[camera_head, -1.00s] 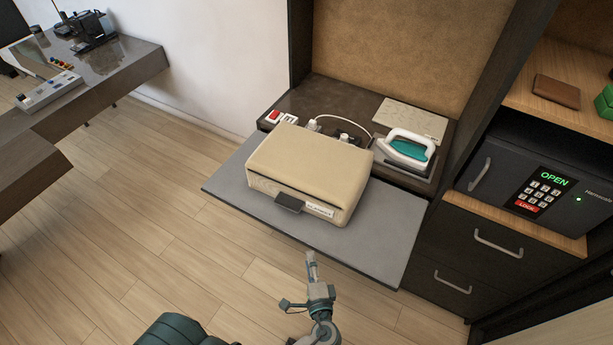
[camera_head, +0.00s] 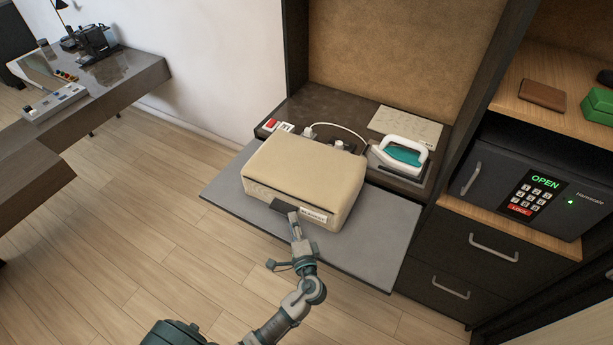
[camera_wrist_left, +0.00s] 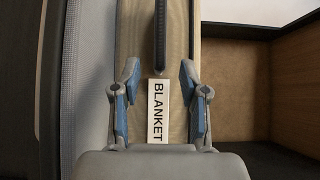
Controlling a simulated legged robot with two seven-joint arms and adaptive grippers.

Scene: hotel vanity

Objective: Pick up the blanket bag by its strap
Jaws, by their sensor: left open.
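The beige blanket bag (camera_head: 305,172) lies flat on the grey pull-out shelf (camera_head: 375,235). Its short dark strap (camera_head: 283,204) sticks out from the front side, beside a white label. My left gripper (camera_head: 294,218) is just in front of the strap, close to it. In the left wrist view the strap (camera_wrist_left: 160,35) runs in edge-on from the top, in line with the gap between the open blue-padded fingers of the left gripper (camera_wrist_left: 159,72). The BLANKET label (camera_wrist_left: 157,110) shows between the fingers. Contact with the strap cannot be told. My right gripper is out of view.
A white and teal iron (camera_head: 403,155) stands behind the bag to the right, near a socket with a white cable (camera_head: 340,126). A safe (camera_head: 525,185) and drawers (camera_head: 470,270) are at the right. The floor (camera_head: 150,250) in front is clear.

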